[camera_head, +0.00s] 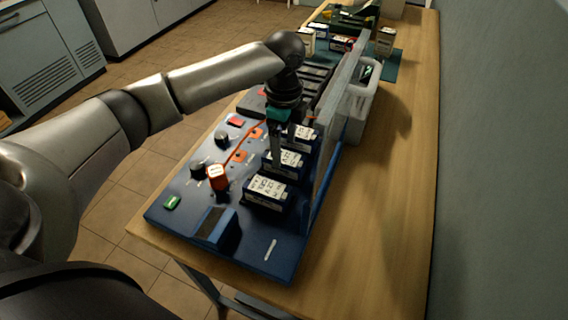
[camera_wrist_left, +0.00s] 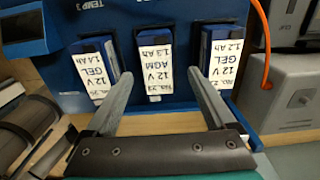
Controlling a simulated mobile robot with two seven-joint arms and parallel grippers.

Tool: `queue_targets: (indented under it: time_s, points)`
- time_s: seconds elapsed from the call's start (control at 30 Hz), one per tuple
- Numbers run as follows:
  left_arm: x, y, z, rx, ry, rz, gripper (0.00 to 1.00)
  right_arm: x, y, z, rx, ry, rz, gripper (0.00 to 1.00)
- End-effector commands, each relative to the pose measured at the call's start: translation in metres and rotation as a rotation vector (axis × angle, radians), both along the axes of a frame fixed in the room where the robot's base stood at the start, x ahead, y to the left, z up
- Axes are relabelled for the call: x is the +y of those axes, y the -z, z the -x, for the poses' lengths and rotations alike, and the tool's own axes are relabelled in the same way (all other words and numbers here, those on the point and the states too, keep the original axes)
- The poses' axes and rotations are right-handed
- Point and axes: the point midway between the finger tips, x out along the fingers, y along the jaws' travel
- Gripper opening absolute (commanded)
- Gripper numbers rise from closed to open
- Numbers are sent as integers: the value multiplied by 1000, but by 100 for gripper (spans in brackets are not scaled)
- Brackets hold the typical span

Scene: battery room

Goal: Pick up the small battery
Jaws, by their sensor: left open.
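Three dark blue batteries with white labels stand in a row on a blue panel (camera_head: 265,250): a near one (camera_head: 267,193), a middle one (camera_head: 284,162) and a far one (camera_head: 304,136). In the left wrist view they are the left battery (camera_wrist_left: 97,66), the middle battery (camera_wrist_left: 155,66) and the right battery (camera_wrist_left: 219,60). The labels seem to read 12 V GEL, 12 V AGM and 12 V GEL. I cannot tell which is the small battery. My left gripper (camera_wrist_left: 160,75) is open, its fingertips either side of the middle battery's label; contact is unclear.
An orange cable (camera_wrist_left: 264,45) runs near the right battery. A grey bin (camera_head: 361,103) stands behind the panel. The wooden table (camera_head: 380,220) is clear at the right.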

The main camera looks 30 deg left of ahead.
Motion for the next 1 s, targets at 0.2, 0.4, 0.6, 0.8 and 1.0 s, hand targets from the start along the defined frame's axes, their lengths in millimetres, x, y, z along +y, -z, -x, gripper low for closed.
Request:
queue_targets:
  time_s: [0.2,0.4,0.6,0.8,1.0]
  points:
    - [3,35,5,4,0,-1,89,0,8,0,-1,-1,0,50]
    - [4,47,4,0,0,-1,89,0,10,0,-1,-2,0,50]
    - [3,46,4,0,0,-1,86,0,9,0,0,-2,0,50]
    - [3,46,4,0,0,-1,64,0,10,1,2,-2,1,50]
    - [3,46,4,0,0,-1,42,0,10,3,4,-2,1,50]
